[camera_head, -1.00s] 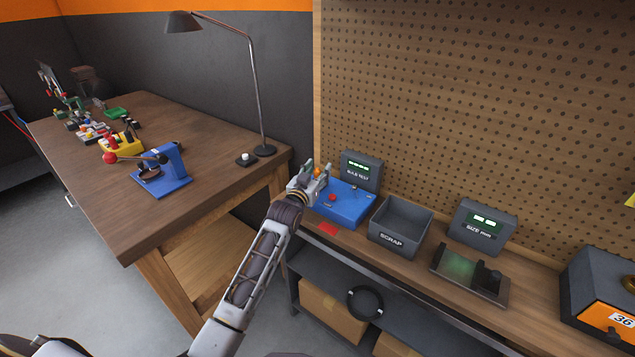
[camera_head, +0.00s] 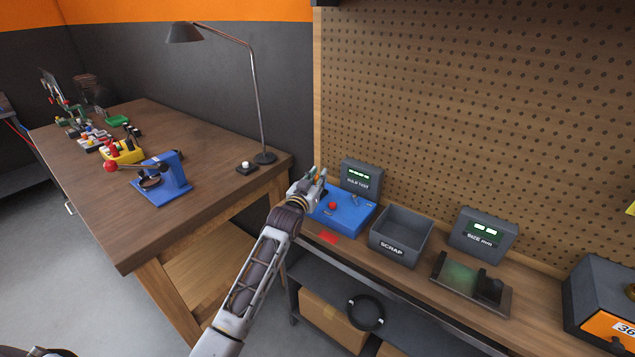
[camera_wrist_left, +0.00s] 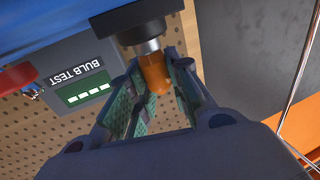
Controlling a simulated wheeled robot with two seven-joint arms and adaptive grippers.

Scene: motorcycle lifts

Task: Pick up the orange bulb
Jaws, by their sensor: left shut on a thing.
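The orange bulb (camera_wrist_left: 157,75) shows in the left wrist view between the padded fingers of my left gripper (camera_wrist_left: 153,62). Its metal base meets a black socket (camera_wrist_left: 140,28); I cannot tell whether it is seated there or just clear. In the head view my left gripper (camera_head: 318,176) is shut on the bulb at the blue tester box (camera_head: 352,218), by its left side. The fingers mostly hide the bulb there. The grey BULB TEST display (camera_head: 361,176) stands behind the box with lit green segments. My right gripper is not in view.
A grey SCRAP bin (camera_head: 392,250) stands right of the tester, then the SIZE mm display (camera_head: 484,234) with its gauge (camera_head: 462,280). A pegboard (camera_head: 480,110) closes off the back. A lamp (camera_head: 262,110) stands on the left table.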

